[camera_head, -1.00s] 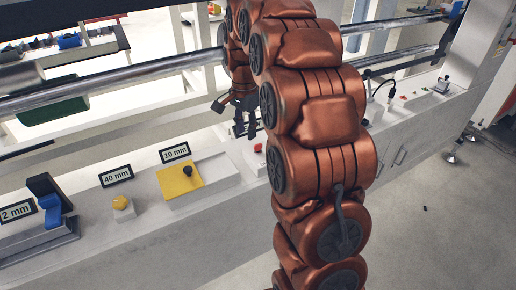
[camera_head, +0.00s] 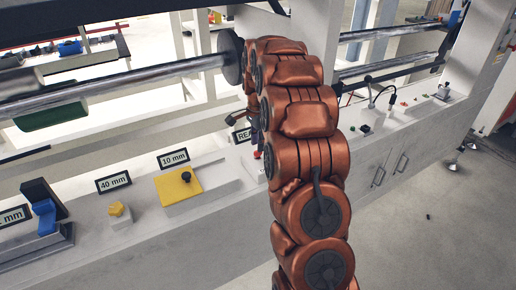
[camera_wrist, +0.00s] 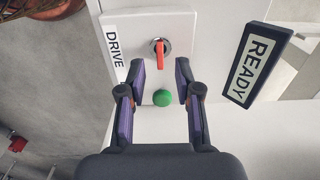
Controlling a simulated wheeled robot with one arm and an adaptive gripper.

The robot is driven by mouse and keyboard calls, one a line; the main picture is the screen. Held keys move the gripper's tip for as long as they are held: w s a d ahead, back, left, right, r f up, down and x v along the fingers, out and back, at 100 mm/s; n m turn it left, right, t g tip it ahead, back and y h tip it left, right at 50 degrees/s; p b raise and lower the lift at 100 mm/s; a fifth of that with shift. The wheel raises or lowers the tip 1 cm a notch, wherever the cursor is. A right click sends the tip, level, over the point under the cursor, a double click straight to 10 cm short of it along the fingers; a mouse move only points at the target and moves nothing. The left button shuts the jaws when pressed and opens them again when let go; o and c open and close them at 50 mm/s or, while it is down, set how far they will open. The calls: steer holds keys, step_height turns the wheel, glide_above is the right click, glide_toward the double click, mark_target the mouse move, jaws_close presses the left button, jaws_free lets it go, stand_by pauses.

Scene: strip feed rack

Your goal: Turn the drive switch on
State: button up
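The drive switch (camera_wrist: 160,48) is a red knob with a metal collar on a white plate (camera_wrist: 185,25) marked DRIVE, in the wrist view. The knob stands lengthwise in that picture. My gripper (camera_wrist: 160,74) is open, with a finger on either side just below the knob in the picture. A green button or lamp (camera_wrist: 161,97) shows between the fingers. In the head view my arm hides the switch and most of my gripper.
A READY sign (camera_wrist: 256,64) stands close to the right of the plate. In the head view, a yellow plate with a black knob (camera_head: 178,186), a yellow button (camera_head: 119,213) and a blue lever (camera_head: 45,215) line the bench to the left. A metal roller (camera_head: 130,82) crosses above the bench.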

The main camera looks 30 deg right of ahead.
mark_target(258, 154)
steer(key=shift+f, duration=1.5)
jaws_close()
